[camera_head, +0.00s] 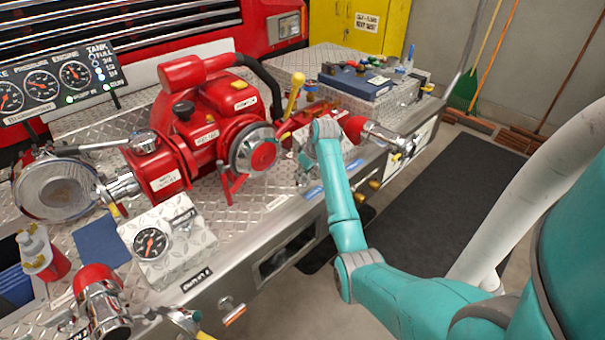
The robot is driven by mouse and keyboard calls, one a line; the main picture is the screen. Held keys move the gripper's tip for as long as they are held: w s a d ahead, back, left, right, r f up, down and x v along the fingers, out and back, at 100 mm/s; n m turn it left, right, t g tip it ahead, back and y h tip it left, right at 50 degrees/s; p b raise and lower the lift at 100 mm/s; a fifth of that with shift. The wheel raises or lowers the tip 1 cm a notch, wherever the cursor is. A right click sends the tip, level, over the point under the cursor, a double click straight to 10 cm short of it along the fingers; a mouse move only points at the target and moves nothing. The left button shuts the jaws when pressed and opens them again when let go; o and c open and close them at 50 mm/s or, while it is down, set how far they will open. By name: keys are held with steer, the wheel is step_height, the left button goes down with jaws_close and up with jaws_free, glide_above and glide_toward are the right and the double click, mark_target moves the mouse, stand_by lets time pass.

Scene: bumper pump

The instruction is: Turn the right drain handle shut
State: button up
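The bumper pump (215,130) is red and stands on the diamond-plate bumper. A chrome outlet with a red collar (385,135) sticks out at the right end of the bumper. A small yellow fitting (375,184) shows under the bumper edge below that outlet; I cannot tell whether it is the right drain handle or how it is turned. My teal arm reaches in from the lower right, and its wrist is between the pump and the right outlet. My gripper (306,160) is mostly hidden by the wrist, and its fingers cannot be made out.
A gauge box (165,240) and a left outlet (103,300) are in front. A yellow lever (294,92) stands beside the pump. A dark floor mat (440,180) lies clear to the right.

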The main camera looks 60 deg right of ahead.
steer(key=shift+w+f, duration=0.1)
steer(key=shift+f, duration=0.15)
jaws_close()
steer(key=shift+m, duration=0.3)
steer(key=m+h, duration=0.1)
steer(key=m, duration=0.3)
steer(key=shift+a+g+h, duration=0.15)
steer(key=shift+g+h, duration=0.25)
steer(key=m+g+h, duration=0.1)
steer(key=m, duration=0.3)
steer(key=shift+w+m, duration=0.15)
steer(key=shift+m, duration=0.25)
steer(key=m+g, duration=0.1)
steer(key=m, duration=0.1)
steer(key=m+g, duration=0.1)
steer(key=m, duration=0.2)
steer(key=shift+w+h, duration=0.1)
steer(key=shift+h, duration=0.2)
steer(key=shift+f+m+g, duration=0.1)
steer(key=shift+m+g, duration=0.6)
steer(key=shift+m, duration=1)
